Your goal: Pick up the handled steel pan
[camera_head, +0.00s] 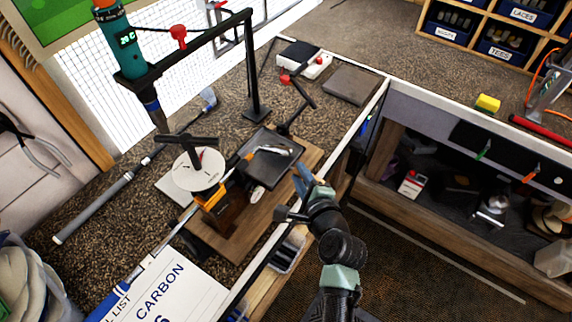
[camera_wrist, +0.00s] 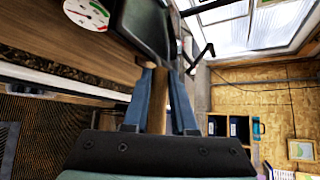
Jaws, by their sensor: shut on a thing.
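The handled steel pan (camera_head: 268,170) is a dark, square, shallow tray at the near edge of the bench, below a clubhead (camera_head: 272,149). In the wrist view the pan (camera_wrist: 147,28) is just beyond my fingertips, with its dark inside and rim showing. My gripper (camera_head: 303,178) reaches in from the right, beside the pan's near right side. In the wrist view its blue fingers (camera_wrist: 162,72) are shut on the pan at its near side. The handle is mostly hidden between the fingers. I cannot tell whether the pan touches the board below.
A wooden board (camera_head: 228,243) lies under the pan. A round dial gauge (camera_head: 198,170) and orange clamp (camera_head: 211,199) stand close on its left. A black stand (camera_head: 256,108) rises behind. A flat grey plate (camera_head: 353,85) lies farther back. Open floor (camera_head: 410,270) is at right.

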